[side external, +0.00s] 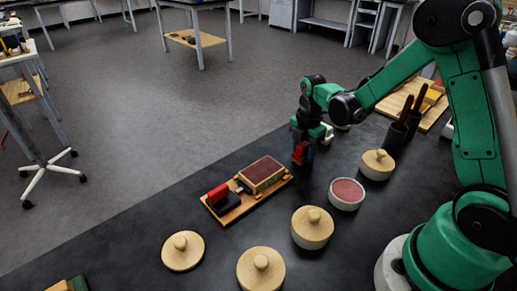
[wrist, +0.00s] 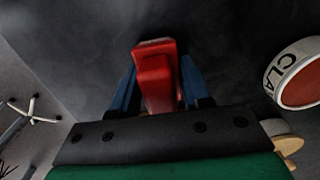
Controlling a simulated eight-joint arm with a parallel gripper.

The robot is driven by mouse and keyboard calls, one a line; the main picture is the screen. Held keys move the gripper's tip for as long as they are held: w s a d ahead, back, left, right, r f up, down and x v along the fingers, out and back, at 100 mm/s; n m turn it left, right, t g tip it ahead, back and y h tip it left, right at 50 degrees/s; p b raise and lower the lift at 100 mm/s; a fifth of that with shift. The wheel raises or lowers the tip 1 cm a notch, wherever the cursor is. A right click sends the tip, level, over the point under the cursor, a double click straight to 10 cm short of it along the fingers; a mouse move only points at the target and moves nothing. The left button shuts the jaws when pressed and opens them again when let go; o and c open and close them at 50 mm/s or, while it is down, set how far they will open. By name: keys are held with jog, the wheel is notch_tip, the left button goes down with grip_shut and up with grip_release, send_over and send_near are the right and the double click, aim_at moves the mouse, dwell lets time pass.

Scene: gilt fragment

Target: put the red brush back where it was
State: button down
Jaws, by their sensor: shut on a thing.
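My gripper (side external: 303,146) points down above the dark table, behind the wooden tray. It is shut on a red thing (side external: 299,153), which I take for the red brush. In the wrist view the red brush (wrist: 156,72) sits between the two blue fingers; its lower end is hard to make out. The wooden tray (side external: 236,213) holds a box with a dark red top (side external: 263,171) and a black block (side external: 228,203) with another red piece (side external: 218,193) on it. I cannot tell whether the held brush touches the table.
A white bowl with a reddish fill (side external: 346,194) stands right of the tray; its lettered side shows in the wrist view (wrist: 283,72). Several lidded wooden pots, including a near one (side external: 312,228), stand around. A dark cup with handles (side external: 396,135) stands behind. Table left of the tray is clear.

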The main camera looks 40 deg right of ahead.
jog(key=shift+c, duration=2.1)
grip_release()
jog(key=shift+f, duration=0.15)
